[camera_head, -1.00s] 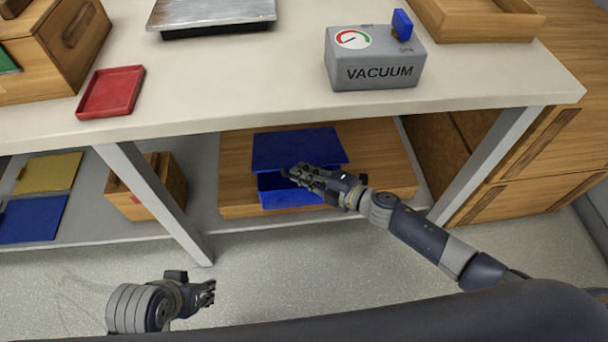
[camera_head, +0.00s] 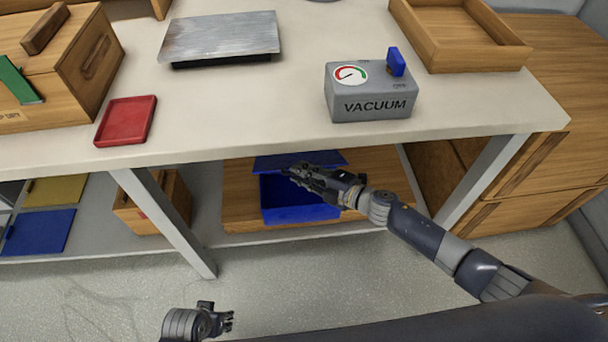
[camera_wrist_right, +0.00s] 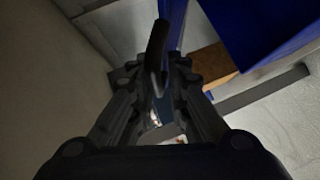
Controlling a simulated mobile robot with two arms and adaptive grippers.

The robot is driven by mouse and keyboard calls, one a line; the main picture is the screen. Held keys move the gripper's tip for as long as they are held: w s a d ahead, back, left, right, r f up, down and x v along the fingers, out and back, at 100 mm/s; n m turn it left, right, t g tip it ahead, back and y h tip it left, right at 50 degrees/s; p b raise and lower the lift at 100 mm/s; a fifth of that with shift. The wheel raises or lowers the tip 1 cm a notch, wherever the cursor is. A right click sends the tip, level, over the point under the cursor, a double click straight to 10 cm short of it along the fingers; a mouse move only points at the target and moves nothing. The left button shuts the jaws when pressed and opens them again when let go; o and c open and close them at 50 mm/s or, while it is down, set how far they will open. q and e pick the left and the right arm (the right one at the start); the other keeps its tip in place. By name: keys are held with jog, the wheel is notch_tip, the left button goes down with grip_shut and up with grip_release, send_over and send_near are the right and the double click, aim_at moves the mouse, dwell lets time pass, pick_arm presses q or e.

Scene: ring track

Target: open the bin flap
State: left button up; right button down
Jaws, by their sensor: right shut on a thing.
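The blue bin (camera_head: 297,213) stands on a wooden board on the low shelf under the table. Its blue flap (camera_head: 285,161) is raised at the back, partly hidden by the table edge, and the dark inside of the bin shows. My right gripper (camera_head: 297,172) is at the flap, above the bin's opening. In the right wrist view it (camera_wrist_right: 165,82) is shut on a dark handle (camera_wrist_right: 157,45) beside the blue flap edge (camera_wrist_right: 174,18). My left gripper (camera_head: 230,321) is low over the floor, empty, with its fingers apart.
The tabletop (camera_head: 250,105) overhangs the bin. A table leg (camera_head: 165,222) stands left of it and another (camera_head: 485,180) right of it. On top are a grey vacuum box (camera_head: 370,103), a red tray (camera_head: 126,121) and a metal plate (camera_head: 220,38). The floor in front is clear.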

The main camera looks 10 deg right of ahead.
jog(key=shift+w+d+r, duration=0.1)
jog(key=shift+w+r, duration=0.15)
jog(key=c, duration=1.7)
grip_release()
jog(key=shift+f, duration=0.1)
jog(key=shift+s, duration=0.15)
jog(key=shift+s+d, duration=0.2)
jog(key=v, duration=1.1)
jog(key=shift+s+d, duration=0.1)
